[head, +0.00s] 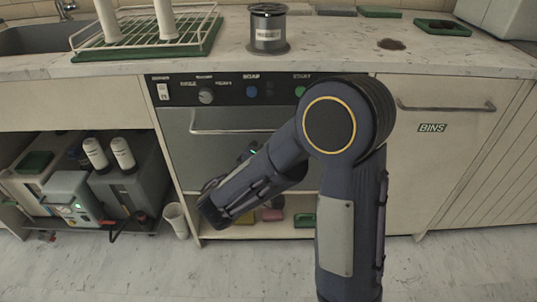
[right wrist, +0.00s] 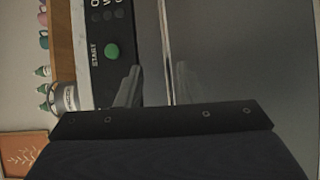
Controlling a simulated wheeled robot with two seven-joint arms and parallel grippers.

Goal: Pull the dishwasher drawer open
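The dishwasher drawer (head: 185,165) is a grey front under a black control panel (head: 230,90), and it looks shut. Its long bar handle (head: 215,130) runs across the top of the front; my right arm hides its right part. In the right wrist view, turned on its side, the handle (right wrist: 166,40) runs top to bottom beside the panel with the green START button (right wrist: 112,51). My right gripper (right wrist: 157,88) is open there, its fingers apart on either side of the handle; I cannot tell whether they touch it. In the head view my forearm hides its fingers. My left gripper is not in view.
The counter (head: 345,55) above holds a dish rack (head: 150,40) and a metal canister (head: 268,30). An open shelf with machines (head: 75,195) is at left, with a white cup (head: 176,220) beside it. The BINS door (head: 440,160) is at right. The floor in front is clear.

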